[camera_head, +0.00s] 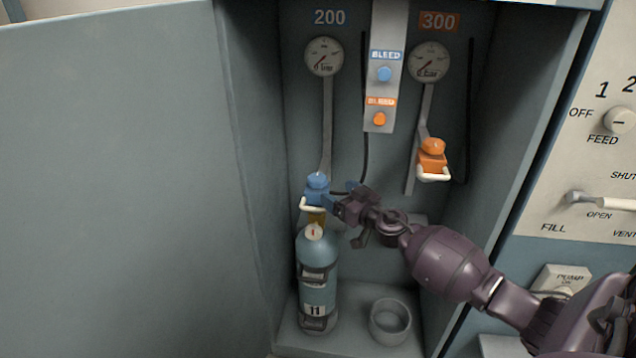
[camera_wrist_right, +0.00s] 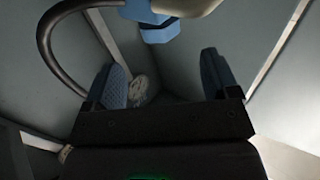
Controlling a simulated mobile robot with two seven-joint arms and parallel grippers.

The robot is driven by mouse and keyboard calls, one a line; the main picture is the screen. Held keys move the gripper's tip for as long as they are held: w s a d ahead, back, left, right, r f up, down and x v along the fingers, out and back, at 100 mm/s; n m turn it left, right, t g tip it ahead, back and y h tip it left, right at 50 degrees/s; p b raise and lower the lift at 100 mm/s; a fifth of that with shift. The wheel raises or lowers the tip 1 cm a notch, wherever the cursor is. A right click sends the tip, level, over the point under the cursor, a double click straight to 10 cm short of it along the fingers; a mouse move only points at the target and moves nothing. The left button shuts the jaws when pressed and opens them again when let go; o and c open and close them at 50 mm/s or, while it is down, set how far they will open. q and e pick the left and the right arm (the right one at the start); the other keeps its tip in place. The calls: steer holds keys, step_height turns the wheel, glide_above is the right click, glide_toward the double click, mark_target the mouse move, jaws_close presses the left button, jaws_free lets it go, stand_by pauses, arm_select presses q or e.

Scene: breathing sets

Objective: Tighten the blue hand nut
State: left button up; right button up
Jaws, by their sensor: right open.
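The blue hand nut (camera_head: 317,181) is the round knob on top of a blue fitting (camera_head: 315,195) with a white yoke, below the gauge marked 200. This fitting sits at the head of a teal cylinder (camera_head: 318,265) marked 11, which stands upright in the cabinet. My right gripper (camera_head: 335,207) is just right of the fitting. In the right wrist view its two padded fingers (camera_wrist_right: 165,82) stand apart with nothing held between them. The blue fitting (camera_wrist_right: 158,25) shows beyond the fingertips there, at the top edge. Whether a fingertip touches it, I cannot tell.
An orange fitting (camera_head: 432,155) hangs at the right below the 300 gauge (camera_head: 429,62). A panel with blue BLEED and orange buttons (camera_head: 384,92) is between the gauges. An empty round cup (camera_head: 390,321) stands right of the cylinder. A dark hose (camera_head: 365,130) runs behind my gripper.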

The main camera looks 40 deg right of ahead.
mark_target(324, 184)
steer(key=w, duration=0.3)
steer(key=w+b, duration=0.1)
steer(key=w, duration=0.3)
steer(key=shift+a+f, duration=0.1)
steer(key=shift+f, duration=0.1)
arm_select(q)
steer(key=shift+w+d+r, duration=0.15)
steer(key=shift+w+d, duration=0.1)
steer(key=shift+w, duration=0.2)
arm_select(e)
steer(key=shift+w+r, duration=0.1)
steer(key=shift+w, duration=0.45)
steer(key=c, duration=0.9)
arm_select(q)
steer(key=shift+s+f, duration=0.15)
steer(key=shift+f, duration=0.05)
steer(key=shift+a+r, duration=0.1)
steer(key=shift+r, duration=0.1)
arm_select(e)
steer(key=shift+r+h, duration=0.15)
steer(key=shift+h, duration=0.15)
